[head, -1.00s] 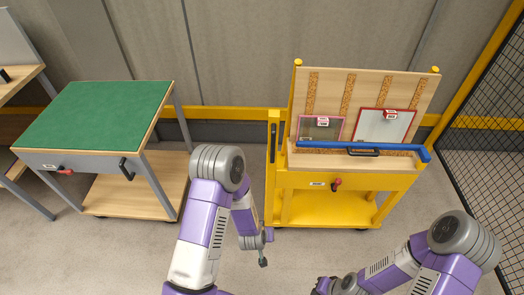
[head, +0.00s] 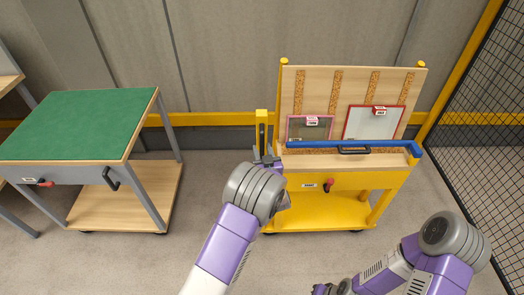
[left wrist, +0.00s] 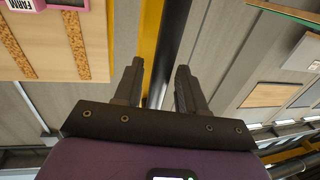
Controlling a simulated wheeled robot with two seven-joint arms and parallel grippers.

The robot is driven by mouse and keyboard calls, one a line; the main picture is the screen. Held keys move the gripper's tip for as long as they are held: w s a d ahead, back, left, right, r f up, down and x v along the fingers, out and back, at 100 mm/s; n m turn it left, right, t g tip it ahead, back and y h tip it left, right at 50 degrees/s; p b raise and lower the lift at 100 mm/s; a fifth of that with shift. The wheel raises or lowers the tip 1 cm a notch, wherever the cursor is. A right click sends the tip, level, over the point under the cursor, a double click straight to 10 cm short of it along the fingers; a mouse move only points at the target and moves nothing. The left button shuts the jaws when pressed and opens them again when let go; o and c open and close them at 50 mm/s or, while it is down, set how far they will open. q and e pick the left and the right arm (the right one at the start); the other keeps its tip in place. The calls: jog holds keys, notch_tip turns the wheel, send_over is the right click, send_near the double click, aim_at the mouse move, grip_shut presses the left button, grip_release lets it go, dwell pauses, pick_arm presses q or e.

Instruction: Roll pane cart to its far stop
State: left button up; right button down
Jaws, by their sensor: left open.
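The yellow pane cart (head: 330,207) stands right of centre in the head view, with a wooden backboard. A pink-framed pane (head: 297,131) and a red-framed pane (head: 362,124) lean on the board behind a blue bar (head: 300,144) with a black handle. A yellow post with a black upright grip (head: 262,122) stands at the cart's left end. My left gripper (head: 266,157) is at the lower end of that grip. Contact cannot be told.
A green-topped table (head: 75,125) with a lower wooden shelf (head: 130,200) stands at the left. A black mesh fence (head: 490,120) borders the right. A grey wall with a yellow rail (head: 210,118) runs behind. Floor is clear between table and cart.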

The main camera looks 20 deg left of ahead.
pick_arm(q)
jog(key=shift+w+a, duration=0.3)
jog(key=shift+w, duration=0.15)
jog(key=shift+c, duration=0.3)
grip_shut()
jog(key=shift+a, duration=0.1)
